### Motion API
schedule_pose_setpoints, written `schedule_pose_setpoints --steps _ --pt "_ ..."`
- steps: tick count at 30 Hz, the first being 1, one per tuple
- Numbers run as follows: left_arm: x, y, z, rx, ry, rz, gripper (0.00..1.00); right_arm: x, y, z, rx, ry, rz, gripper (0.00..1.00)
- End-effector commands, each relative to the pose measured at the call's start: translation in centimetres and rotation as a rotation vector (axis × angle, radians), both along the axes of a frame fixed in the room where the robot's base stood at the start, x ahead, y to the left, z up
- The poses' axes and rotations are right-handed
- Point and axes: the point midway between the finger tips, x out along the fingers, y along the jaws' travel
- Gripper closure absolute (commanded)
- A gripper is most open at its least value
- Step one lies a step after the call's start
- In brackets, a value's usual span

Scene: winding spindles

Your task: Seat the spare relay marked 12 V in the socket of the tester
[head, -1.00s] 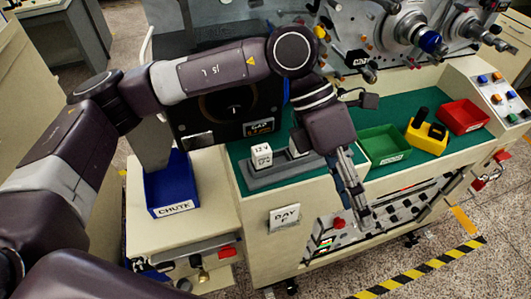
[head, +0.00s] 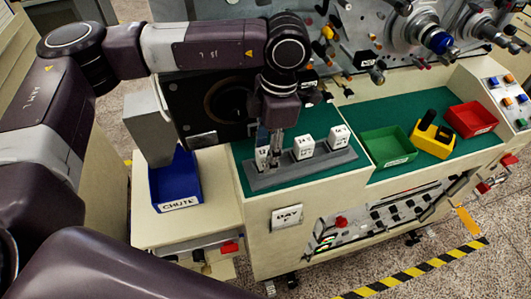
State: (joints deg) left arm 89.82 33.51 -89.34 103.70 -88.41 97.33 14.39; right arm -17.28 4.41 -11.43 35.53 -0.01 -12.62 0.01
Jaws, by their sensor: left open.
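Three white relays stand in a grey rack (head: 315,164) on the green bench top: a left relay (head: 262,156), a middle relay (head: 303,150) and a right relay (head: 339,138). The left relay reads 12 V in the earlier frame; now it is partly hidden by my gripper. The other two marks are too small to read surely. My left gripper (head: 274,157) points down at the left relay, open; I cannot tell whether its fingers straddle it. I cannot clearly make out the tester or its socket. My right gripper is not in view.
A blue bin (head: 176,184) marked CHUTE stands at the left. A green tray (head: 388,147), a yellow holder with black parts (head: 432,138) and a red tray (head: 470,119) stand at the right. Spindles (head: 425,28) stick out behind the bench.

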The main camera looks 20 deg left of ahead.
Motion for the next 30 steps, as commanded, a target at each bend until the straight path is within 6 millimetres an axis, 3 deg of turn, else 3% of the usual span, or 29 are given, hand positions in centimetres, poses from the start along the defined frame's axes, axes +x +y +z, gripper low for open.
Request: schedule_pose_setpoints --steps 4,11,23,30 --pt "-0.2 0.1 -1.3 0.000 0.002 -0.001 0.55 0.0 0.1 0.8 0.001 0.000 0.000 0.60" --pt "-0.2 0.1 -1.6 -0.001 0.002 -0.001 0.55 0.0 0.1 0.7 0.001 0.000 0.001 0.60" --pt "-0.2 0.1 -1.6 -0.001 0.002 -0.001 0.98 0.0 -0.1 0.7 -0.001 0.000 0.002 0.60" --pt "-0.2 0.1 -1.5 -0.002 0.001 -0.001 1.00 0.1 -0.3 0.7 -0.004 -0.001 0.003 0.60"
